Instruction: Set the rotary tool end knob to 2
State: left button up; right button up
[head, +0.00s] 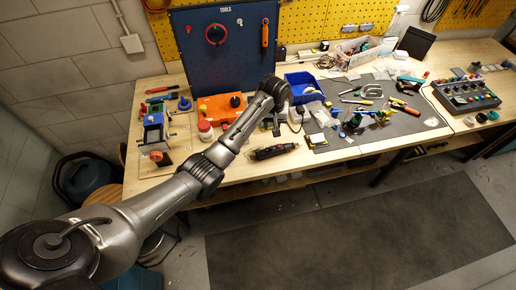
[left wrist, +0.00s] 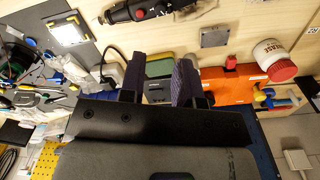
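The rotary tool (head: 274,151), dark with a reddish patch, lies on its side near the front edge of the wooden bench (head: 225,166). It also shows at the top of the left wrist view (left wrist: 140,11), partly cut off by the frame edge. Its end knob is too small to read in either view. My left gripper (head: 277,124) is over the bench, behind the tool and apart from it. In the left wrist view its two dark fingers (left wrist: 159,78) are spread with a gap between them, and nothing is visibly held. My right gripper is not in view.
An orange case (head: 218,108) and a red-lidded jar (head: 205,130) stand left of my gripper. A blue bin (head: 304,86) is behind it. A grey mat (head: 400,123) with pliers and small tools lies to the right. A blue tool panel (head: 222,60) stands at the back.

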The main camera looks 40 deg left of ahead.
aim_at(271, 147)
pick_arm(q)
jog(key=shift+n, duration=0.8)
notch_tip(271, 147, down, 14)
jog(key=shift+r+b, duration=0.25)
jog(key=shift+b, duration=0.3)
grip_shut()
